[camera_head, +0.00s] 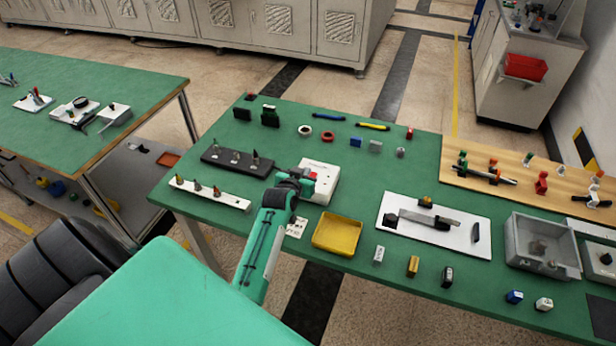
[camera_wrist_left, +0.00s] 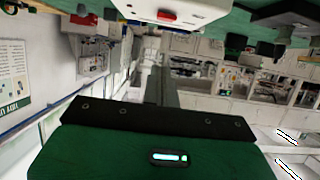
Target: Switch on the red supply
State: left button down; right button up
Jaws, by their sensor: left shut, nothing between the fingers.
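A white box (camera_head: 322,190) with a red switch-like part (camera_head: 308,175) on its top stands on the green table (camera_head: 345,155). The left wrist view shows the white box (camera_wrist_left: 195,8) at the top edge, with its red part (camera_wrist_left: 167,15) facing me. My left gripper (camera_head: 302,186) is at the box's left side in the head view, shut and empty. Its fingers (camera_wrist_left: 160,75) point toward the box in the left wrist view. I cannot tell whether they touch it. The wrist partly hides the box's left side. My right gripper is not in view.
A black strip (camera_head: 228,163) and a white strip (camera_head: 215,195) with small upright parts lie left of the box. A yellow tray (camera_head: 338,234) stands just in front. A white board (camera_head: 460,232) and grey bin (camera_head: 525,225) are to the right.

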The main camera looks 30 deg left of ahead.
aim_at(313, 174)
pick_arm(q)
jog(key=x, duration=0.3)
jog(key=shift+w+f+p, duration=0.1)
jog(key=shift+w+p, duration=0.3)
jog(key=f, duration=0.2)
jog(key=shift+s+f+p, duration=0.25)
jog(key=shift+p, duration=0.1)
jog(key=shift+s+f, duration=0.15)
jog(key=shift+f, duration=0.55)
jog(key=shift+f, duration=0.15)
jog(key=shift+s+f, duration=0.1)
jog(key=shift+f, duration=0.4)
jog(key=shift+d+r, duration=0.1)
jog(key=shift+r, duration=0.2)
